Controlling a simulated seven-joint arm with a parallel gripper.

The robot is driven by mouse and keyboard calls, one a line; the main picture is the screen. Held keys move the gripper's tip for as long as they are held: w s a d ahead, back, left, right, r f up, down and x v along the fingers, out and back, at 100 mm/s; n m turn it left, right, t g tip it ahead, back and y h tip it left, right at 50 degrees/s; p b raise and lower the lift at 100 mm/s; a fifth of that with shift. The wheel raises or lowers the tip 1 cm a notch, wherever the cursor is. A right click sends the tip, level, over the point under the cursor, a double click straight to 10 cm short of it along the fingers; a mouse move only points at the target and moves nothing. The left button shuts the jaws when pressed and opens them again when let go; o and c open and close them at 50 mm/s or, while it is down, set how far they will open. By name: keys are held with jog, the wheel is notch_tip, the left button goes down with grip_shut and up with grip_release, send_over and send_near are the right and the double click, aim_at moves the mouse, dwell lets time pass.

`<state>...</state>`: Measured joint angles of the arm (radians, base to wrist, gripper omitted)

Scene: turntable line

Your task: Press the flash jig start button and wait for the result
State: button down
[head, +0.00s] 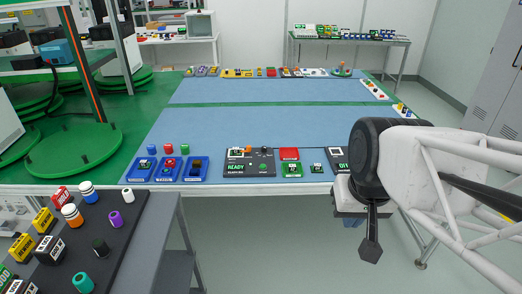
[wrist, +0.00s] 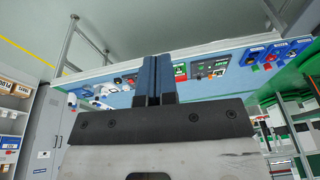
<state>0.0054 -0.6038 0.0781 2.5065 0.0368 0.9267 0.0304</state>
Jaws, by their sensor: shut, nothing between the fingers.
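A green tray (head: 291,174) and a red tray (head: 289,154) sit right of the jig. Several blue trays (head: 141,177) stand left of it. A dark side bench (head: 128,235) carries coloured parts. The middle of the blue table (head: 240,124) is clear.

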jog(key=w+a+m+y, duration=0.2)
jog(key=w+a, duration=0.1)
jog(key=w, duration=0.5)
jog(key=w+a+m+y, duration=0.1)
jog(key=w+a+m, duration=0.15)
jog(key=w, duration=0.55)
jog(key=m+t+y, duration=0.3)
jog(key=m+t, duration=0.1)
jog(key=m, duration=1)
send_over(263, 166)
notch_tip(263, 166, down, 21)
jog(key=shift+a+f, duration=0.1)
jog(key=shift+f, duration=0.05)
jog(key=shift+f+n, duration=0.1)
jog(key=shift+n, duration=0.15)
jog(key=shift+f, duration=4.3)
jog(key=shift+f, duration=0.5)
